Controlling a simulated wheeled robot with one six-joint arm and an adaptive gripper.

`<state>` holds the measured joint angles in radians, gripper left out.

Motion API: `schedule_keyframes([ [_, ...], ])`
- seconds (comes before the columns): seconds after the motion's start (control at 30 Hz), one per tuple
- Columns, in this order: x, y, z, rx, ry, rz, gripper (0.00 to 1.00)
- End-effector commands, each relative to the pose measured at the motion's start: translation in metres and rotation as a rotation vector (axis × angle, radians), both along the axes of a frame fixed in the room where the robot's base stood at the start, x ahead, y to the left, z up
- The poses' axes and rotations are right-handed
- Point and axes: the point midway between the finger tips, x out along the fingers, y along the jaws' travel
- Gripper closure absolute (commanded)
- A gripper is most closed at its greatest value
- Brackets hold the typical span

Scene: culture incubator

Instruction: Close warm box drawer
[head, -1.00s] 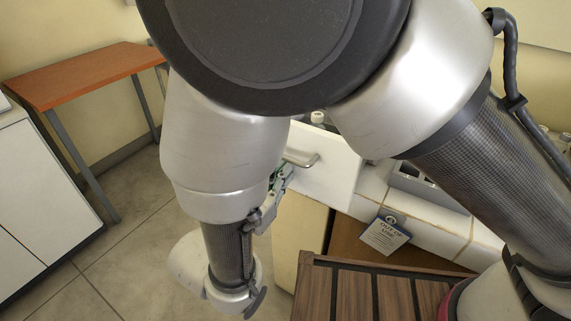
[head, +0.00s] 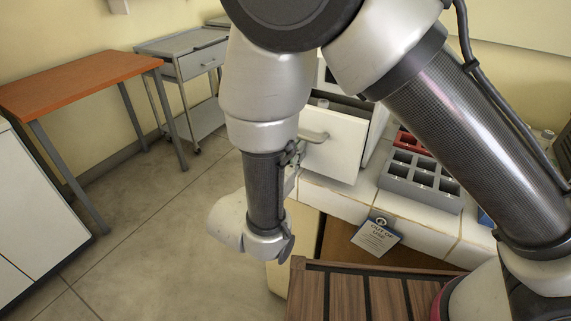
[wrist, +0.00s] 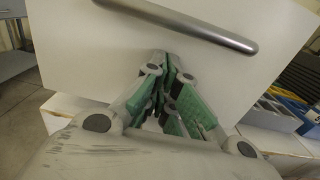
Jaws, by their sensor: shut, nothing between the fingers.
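The warm box drawer (head: 334,146) is a white box front with a grey bar handle, on the tiled counter in the head view. It stands pulled out, with a dark opening behind its top edge. In the wrist view the white drawer front (wrist: 85,60) fills most of the picture, with the handle (wrist: 190,22) across the top. My gripper (wrist: 165,75) is shut and empty, its green-padded fingers pointing at the front below the handle. Whether the fingertips touch the front I cannot tell.
A grey compartment rack (head: 421,180) and a red rack (head: 411,143) stand on the counter right of the drawer. A slatted wooden surface (head: 345,293) is nearer. Floor to the left is clear.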

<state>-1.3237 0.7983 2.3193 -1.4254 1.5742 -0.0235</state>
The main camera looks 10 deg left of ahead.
Motion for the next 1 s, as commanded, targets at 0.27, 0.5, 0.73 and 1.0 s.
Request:
schedule_keyframes([
  [0.27, 0.045, -0.019, 0.0, 0.0, 0.0, -0.004, 1.0],
  [0.5, 0.07, -0.03, 0.0, 0.0, 0.0, -0.003, 1.0],
  [0.73, 0.081, -0.034, 0.0, 0.0, 0.0, -0.001, 1.0],
  [1.0, 0.084, -0.034, 0.001, 0.001, -0.002, -0.002, 1.0],
])
